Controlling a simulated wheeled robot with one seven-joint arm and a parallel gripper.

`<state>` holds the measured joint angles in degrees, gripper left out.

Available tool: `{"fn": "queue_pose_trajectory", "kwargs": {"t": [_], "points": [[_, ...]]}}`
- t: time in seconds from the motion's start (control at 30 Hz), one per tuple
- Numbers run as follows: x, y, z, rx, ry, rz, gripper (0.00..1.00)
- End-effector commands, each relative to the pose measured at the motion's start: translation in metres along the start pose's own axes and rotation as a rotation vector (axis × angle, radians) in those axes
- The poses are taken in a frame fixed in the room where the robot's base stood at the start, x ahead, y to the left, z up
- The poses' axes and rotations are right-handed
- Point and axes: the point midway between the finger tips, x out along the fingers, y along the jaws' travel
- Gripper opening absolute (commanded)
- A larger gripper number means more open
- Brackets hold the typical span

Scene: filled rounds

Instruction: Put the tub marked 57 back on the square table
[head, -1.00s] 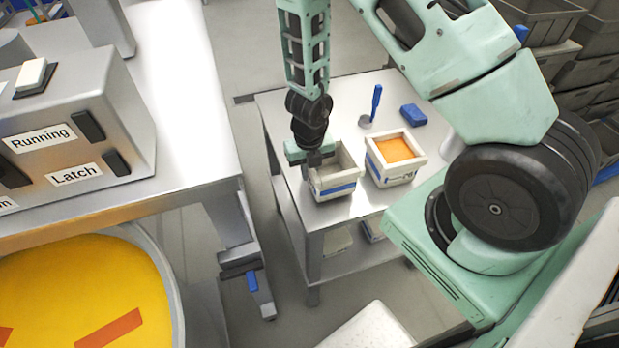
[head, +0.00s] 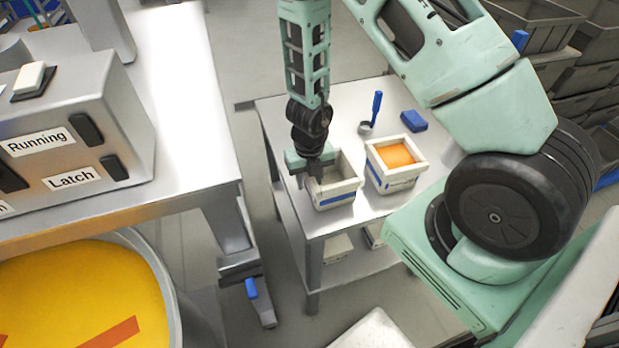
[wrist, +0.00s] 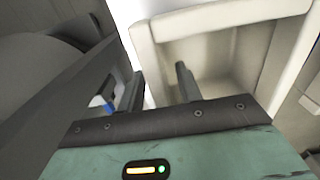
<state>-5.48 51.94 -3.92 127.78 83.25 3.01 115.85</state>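An empty cream tub (head: 343,170) with a blue stripe stands on the small grey-topped table (head: 335,110), near its left front edge. I cannot read a number on it. My gripper (head: 313,176) points down at the tub's left wall. In the wrist view my gripper (wrist: 160,90) has its fingers apart, one outside and one inside the tub's wall (wrist: 152,62), with slim gaps beside the wall. A second cream tub (head: 377,173) with orange contents stands to the right, apart from the first; its label is too small to read.
A blue-handled scoop (head: 376,106) and a blue block (head: 413,120) are behind the tubs. A steel bench (head: 185,110) with a control box (head: 105,120) is at left, above a drum with yellow contents (head: 80,285). Grey crates (head: 580,75) are stacked at right.

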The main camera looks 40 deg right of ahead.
Motion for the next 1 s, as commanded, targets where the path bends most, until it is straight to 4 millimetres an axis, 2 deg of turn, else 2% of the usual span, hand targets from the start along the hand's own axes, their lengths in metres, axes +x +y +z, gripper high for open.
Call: {"fn": "queue_pose_trajectory", "kwargs": {"t": [0.5, 0.77, 0.87, 0.97, 1.0], "points": [[-0.094, 0.001, 0.0, -0.004, -0.001, 0.0, 0.35], [-0.117, 0.001, 0.0, -0.008, -0.001, 0.002, 0.35], [-0.127, 0.014, -0.004, -0.106, 0.003, 0.03, 0.35], [-0.149, 0.044, -0.016, -0.385, 0.002, 0.099, 0.35], [-0.162, 0.06, -0.025, -0.549, -0.005, 0.135, 0.35]]}}
